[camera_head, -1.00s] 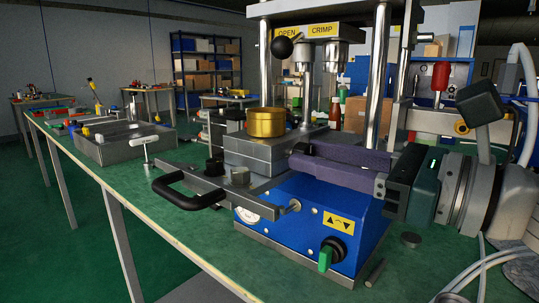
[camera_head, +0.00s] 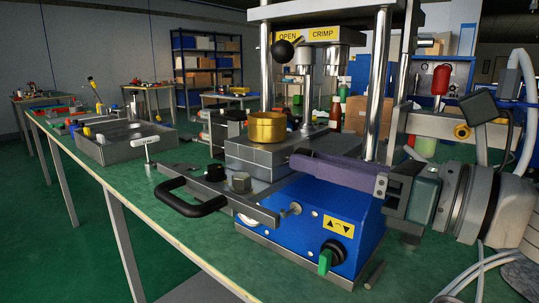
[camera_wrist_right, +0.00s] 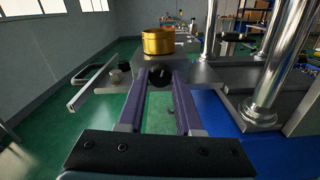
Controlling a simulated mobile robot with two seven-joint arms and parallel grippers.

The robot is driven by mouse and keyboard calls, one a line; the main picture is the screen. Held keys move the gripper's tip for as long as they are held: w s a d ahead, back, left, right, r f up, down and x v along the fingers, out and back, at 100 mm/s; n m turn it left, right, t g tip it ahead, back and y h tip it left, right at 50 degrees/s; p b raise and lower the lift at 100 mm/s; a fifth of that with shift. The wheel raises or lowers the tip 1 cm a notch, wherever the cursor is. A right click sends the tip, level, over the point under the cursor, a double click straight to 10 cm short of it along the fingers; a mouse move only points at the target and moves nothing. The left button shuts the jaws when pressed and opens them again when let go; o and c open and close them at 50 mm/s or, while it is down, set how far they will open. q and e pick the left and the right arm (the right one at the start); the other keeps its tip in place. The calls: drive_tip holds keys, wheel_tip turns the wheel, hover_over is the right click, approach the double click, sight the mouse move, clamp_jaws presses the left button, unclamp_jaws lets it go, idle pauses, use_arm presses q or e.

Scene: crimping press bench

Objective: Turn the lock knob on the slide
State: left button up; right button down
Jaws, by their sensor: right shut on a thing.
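The slide (camera_head: 205,187) with its black bail handle (camera_head: 185,205) sticks out to the left of the blue press base (camera_head: 315,220). My right gripper (camera_head: 297,160) comes in from the right, with its purple fingers low over the press beside the slide block. In the right wrist view the black lock knob (camera_wrist_right: 160,76), with a pale line on its face, sits between the two fingertips, and the fingers are shut on it. In the head view the fingers hide this knob. My left gripper is not in view.
A gold cup (camera_head: 266,127) stands on the slide block. Steel columns (camera_head: 378,85) rise close behind my right fingers. A green-handled switch (camera_head: 326,262) is on the press front.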

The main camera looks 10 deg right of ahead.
drive_tip(key=shift+m+p, duration=4.75)
drive_tip(key=shift+m, duration=8.15)
drive_tip(key=c, duration=0.6)
unclamp_jaws()
drive_tip(key=shift+f, duration=0.1)
